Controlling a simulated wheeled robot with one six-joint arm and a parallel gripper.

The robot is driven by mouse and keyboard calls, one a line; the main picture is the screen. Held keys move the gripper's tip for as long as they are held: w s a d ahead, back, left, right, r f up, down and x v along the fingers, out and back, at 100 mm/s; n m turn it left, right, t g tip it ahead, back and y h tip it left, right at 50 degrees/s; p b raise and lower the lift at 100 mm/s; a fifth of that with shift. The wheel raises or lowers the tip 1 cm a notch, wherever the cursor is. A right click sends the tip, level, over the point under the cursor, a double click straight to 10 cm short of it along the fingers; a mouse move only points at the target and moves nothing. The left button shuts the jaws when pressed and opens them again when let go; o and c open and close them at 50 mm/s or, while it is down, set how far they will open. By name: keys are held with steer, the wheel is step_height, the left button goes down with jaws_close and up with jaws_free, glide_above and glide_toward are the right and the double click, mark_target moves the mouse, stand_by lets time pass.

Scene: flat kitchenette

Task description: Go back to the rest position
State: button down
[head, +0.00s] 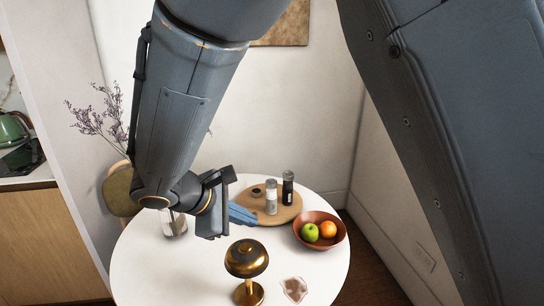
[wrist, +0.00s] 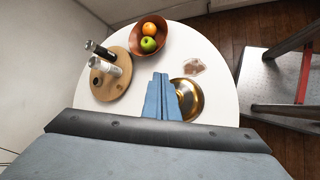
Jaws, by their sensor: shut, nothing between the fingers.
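My gripper (head: 243,214) hangs over the round white table (head: 150,270) in the head view, with my arm reaching down from the top. In the wrist view its two blue fingers (wrist: 161,98) are together, with nothing between them. A gold mushroom-shaped lamp (head: 246,259) stands on the table, in front of and to the right of the gripper. The lamp also shows in the wrist view (wrist: 190,98), just right of the fingers and partly hidden by them.
A round wooden board (head: 258,206) holds two shakers and a small dark dish. A brown bowl (head: 303,239) holds a green apple and an orange. A small patterned item (head: 294,289) lies near the lamp. A glass vase (head: 174,226) with purple sprigs is behind my arm.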

steer(key=s+d+f+m+g+y+b, duration=0.1)
steer(key=s+d+f+m+y, duration=0.1)
steer(key=d+m, duration=0.4)
steer(key=s+d+f+m+g+y+b, duration=0.1)
steer(key=d+m, duration=0.5)
steer(key=d, duration=0.6)
steer(key=s+d+f+m+g+y+b, duration=0.1)
steer(key=s+d+f+m+g+y, duration=0.2)
steer(key=d, duration=0.6)
steer(key=s+f+m, duration=0.1)
steer(key=s+m, duration=0.1)
steer(key=m, duration=0.1)
steer(key=shift+d, duration=0.3)
